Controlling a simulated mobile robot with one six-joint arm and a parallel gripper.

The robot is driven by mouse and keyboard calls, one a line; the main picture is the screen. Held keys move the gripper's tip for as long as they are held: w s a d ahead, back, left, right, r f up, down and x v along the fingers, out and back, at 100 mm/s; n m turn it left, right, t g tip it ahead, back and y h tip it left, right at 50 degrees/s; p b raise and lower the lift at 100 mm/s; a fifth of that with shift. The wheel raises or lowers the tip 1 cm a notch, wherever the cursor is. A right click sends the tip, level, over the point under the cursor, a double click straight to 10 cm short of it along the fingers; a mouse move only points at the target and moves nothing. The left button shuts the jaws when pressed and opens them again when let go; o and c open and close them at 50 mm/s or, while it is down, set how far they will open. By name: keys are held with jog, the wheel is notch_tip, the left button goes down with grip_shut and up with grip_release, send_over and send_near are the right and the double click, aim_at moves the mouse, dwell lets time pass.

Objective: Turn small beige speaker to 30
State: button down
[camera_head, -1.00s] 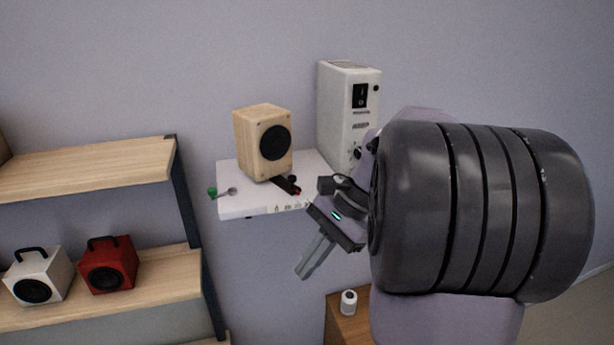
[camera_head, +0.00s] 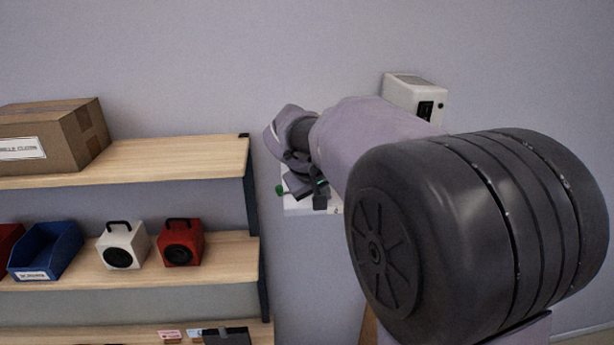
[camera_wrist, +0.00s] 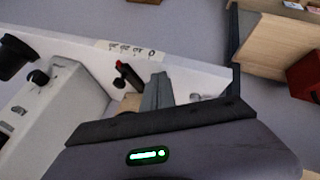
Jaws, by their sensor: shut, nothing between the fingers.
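The small beige speaker is hidden behind my arm in the head view. In the wrist view a small beige patch (camera_wrist: 127,103), probably part of it, shows beside my fingers. A black bar with a red tip (camera_wrist: 130,77) lies beside that patch. My gripper (camera_wrist: 159,80) is shut and empty, over the white shelf (camera_wrist: 205,79). A strip with printed marks (camera_wrist: 125,48) runs along the shelf's edge; I cannot read it clearly. In the head view only part of the white shelf (camera_head: 298,209) shows under my wrist.
A tall white box (camera_head: 415,97) stands behind my arm; it also shows with black knobs in the wrist view (camera_wrist: 62,112). A green-tipped lever (camera_head: 280,190) is at the shelf's left. Wooden shelving (camera_head: 150,166) at left holds a white speaker (camera_head: 121,243) and a red one (camera_head: 181,242).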

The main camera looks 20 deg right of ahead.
aim_at(338, 201)
jog(key=d, duration=0.2)
jog(key=d+p, duration=0.1)
jog(key=shift+w+r, duration=0.2)
jog(key=shift+r, duration=0.05)
jog(key=shift+d+f, duration=0.1)
jog(key=shift+d, duration=0.25)
jog(key=shift+d, duration=0.1)
